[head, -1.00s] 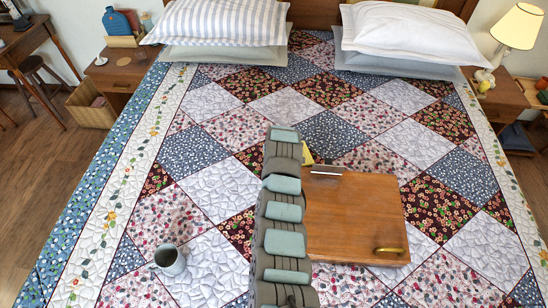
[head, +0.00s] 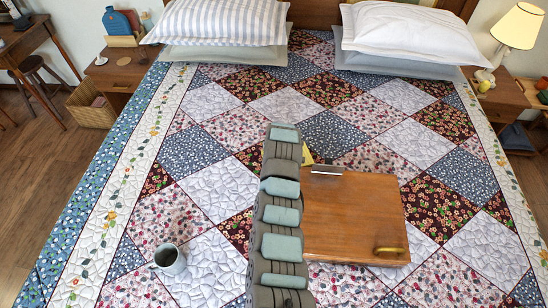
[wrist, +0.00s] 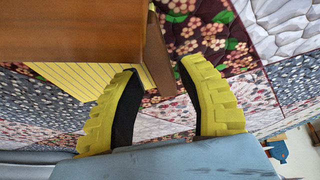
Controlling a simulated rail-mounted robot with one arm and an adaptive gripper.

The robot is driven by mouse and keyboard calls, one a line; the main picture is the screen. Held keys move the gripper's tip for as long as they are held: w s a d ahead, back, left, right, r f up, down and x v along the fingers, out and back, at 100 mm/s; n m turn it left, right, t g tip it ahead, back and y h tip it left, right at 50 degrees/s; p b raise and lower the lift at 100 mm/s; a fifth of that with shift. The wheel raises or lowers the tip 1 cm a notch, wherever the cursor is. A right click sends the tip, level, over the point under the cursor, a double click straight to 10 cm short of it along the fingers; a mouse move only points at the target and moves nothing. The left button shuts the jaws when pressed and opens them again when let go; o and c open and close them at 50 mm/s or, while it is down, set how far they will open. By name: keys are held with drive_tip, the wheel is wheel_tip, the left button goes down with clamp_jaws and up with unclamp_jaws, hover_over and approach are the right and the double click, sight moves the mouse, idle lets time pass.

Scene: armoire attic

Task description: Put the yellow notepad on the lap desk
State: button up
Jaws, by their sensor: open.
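The yellow notepad (head: 307,157) lies on the quilt at the far left corner of the lap desk, mostly hidden behind my arm in the head view. In the wrist view the lined yellow notepad (wrist: 72,78) shows beside the lap desk's edge, partly covered by the desk and the left finger. The brown wooden lap desk (head: 350,215) rests on the bed; it also shows in the wrist view (wrist: 70,30). My gripper (wrist: 161,70) is open, with yellow fingers and black pads.
The patchwork quilt (head: 225,185) is mostly clear. A grey mug (head: 170,260) stands on the left. A brass handle (head: 389,250) is on the desk's near right part, and a silver piece (head: 327,170) is at its far edge. Pillows (head: 220,25) lie at the back.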

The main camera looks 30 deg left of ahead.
drive_tip(key=shift+v, duration=0.95)
drive_tip(key=v, duration=0.8)
drive_tip(key=shift+b, duration=0.45)
drive_tip(key=shift+o, duration=1.4)
drive_tip(key=shift+s+d+r, duration=0.1)
drive_tip(key=shift+r, duration=0.15)
